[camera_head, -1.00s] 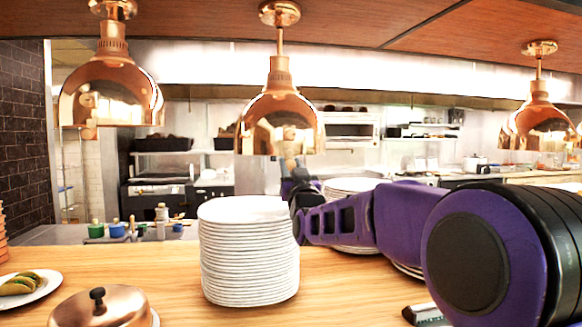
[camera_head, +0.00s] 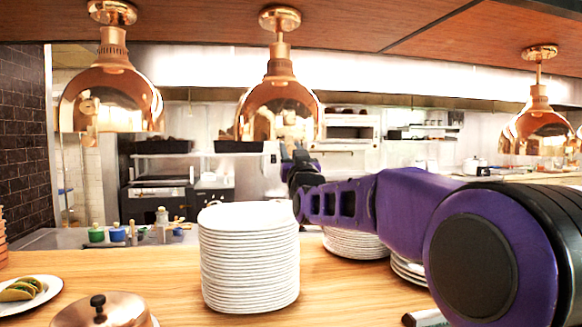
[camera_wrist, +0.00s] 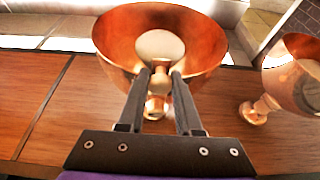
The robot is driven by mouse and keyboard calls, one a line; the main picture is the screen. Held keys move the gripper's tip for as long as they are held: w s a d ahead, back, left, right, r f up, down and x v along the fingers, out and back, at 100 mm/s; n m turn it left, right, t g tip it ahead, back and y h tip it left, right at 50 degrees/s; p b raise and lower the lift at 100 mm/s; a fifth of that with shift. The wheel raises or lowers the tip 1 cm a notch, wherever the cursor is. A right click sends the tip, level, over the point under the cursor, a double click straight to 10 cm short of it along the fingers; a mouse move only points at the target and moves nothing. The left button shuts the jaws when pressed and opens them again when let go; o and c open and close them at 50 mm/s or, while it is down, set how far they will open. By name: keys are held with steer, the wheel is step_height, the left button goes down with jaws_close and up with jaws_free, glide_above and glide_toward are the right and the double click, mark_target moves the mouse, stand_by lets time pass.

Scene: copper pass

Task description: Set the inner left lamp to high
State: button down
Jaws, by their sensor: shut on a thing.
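The inner left lamp (camera_head: 277,104) is the copper dome hanging at the middle of the head view. In the wrist view its shade (camera_wrist: 205,45) fills the upper middle, with a pale round disc (camera_wrist: 160,47) inside. My gripper (camera_wrist: 161,72) has its two fingers drawn close together at this lamp, overlapping the lower side of the shade. It is shut on part of the lamp; which part is hard to tell. In the head view the fingertips are hidden around the lower edge of the shade.
Other copper lamps hang at the left (camera_head: 110,98) and right (camera_head: 539,124); one shows in the wrist view (camera_wrist: 292,82). A tall plate stack (camera_head: 250,262) stands on the wooden counter (camera_head: 350,290) below. A copper lid (camera_head: 105,311) and taco plate (camera_head: 24,296) are at left.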

mark_target(289, 132)
steer(key=shift+s+r, duration=0.1)
steer(key=shift+r, duration=1.6)
steer(key=c, duration=0.6)
jaws_free()
steer(key=shift+f, duration=0.15)
steer(key=shift+f, duration=0.15)
